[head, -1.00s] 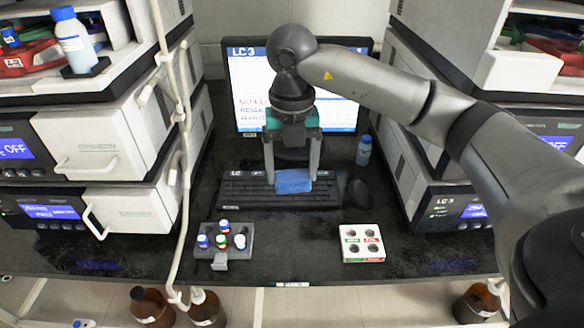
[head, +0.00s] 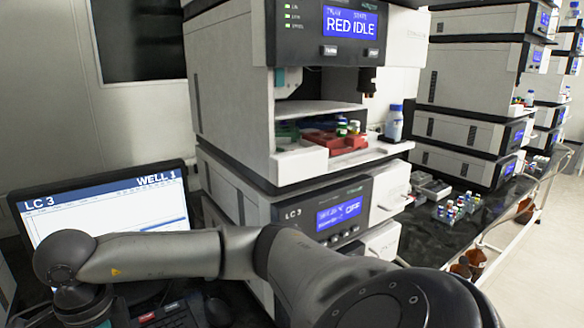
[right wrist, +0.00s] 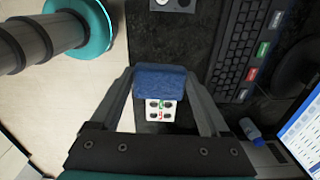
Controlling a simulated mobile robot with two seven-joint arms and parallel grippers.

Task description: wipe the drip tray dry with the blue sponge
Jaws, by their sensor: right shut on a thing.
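In the right wrist view the blue sponge (right wrist: 160,78) is held between the two fingers of my right gripper (right wrist: 161,88), which is shut on it. The sponge is above the dark bench and partly covers a white block with holes below it. In the head view my right arm crosses the bottom, and its gripper and the sponge are out of frame. An open bay in the LC 3 stack (head: 235,100) holds a red tray (head: 338,143) with vials. I cannot pick out the drip tray with certainty. My left gripper is in neither view.
A blue-capped bottle (head: 394,124) stands on the stack's ledge. The monitor (head: 105,215) is left of the stack. Vial racks (head: 452,212) and more stacks (head: 470,85) line the bench to the right. The wrist view shows the keyboard (right wrist: 238,48) and the white block (right wrist: 160,111).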

